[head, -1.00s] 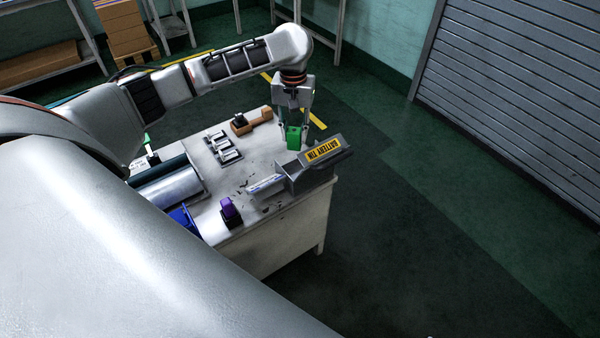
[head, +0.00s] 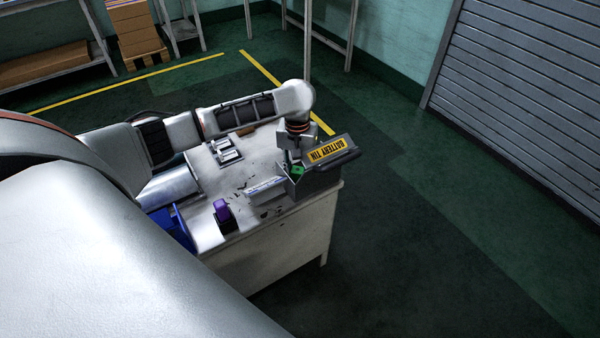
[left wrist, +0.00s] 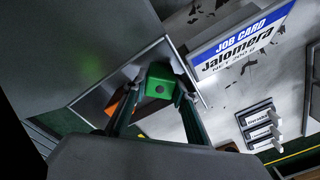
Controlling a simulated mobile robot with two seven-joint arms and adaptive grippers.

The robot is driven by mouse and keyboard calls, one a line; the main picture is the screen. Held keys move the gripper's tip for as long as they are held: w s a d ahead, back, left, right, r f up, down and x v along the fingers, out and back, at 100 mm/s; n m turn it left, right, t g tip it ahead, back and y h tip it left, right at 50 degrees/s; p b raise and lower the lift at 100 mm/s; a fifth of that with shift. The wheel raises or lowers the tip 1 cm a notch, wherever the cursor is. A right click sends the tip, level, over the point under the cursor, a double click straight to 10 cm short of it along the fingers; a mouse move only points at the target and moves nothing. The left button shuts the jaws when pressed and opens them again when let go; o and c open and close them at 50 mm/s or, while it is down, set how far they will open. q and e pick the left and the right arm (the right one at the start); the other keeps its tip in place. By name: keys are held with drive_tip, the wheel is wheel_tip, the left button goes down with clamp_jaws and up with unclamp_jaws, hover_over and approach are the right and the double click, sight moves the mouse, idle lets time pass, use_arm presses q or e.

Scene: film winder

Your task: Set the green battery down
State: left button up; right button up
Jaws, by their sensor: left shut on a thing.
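The green battery (head: 297,170) is between the fingers of my left gripper (head: 295,164), which is shut on it. In the head view it is at the grey battery tin (head: 318,180), a box with a raised lid and a yellow "BATTERY TIN" label. In the left wrist view the battery (left wrist: 160,84) shows one end with a dark round mark, over the tin's opening (left wrist: 98,98). An orange piece (left wrist: 122,106) shows within the tin's outline, partly behind a finger. I cannot tell whether the battery touches the tin's floor. My right gripper is not in view.
A job card (left wrist: 240,42) stands beside the tin. White switch-like blocks (head: 226,150) are farther back on the white table (head: 250,228). A purple object (head: 222,211) and a blue bin (head: 172,225) are near the front left. The table edge is close to the tin.

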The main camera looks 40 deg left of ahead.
use_arm(q)
drive_tip(key=shift+r, duration=0.1)
drive_tip(key=o, duration=0.9)
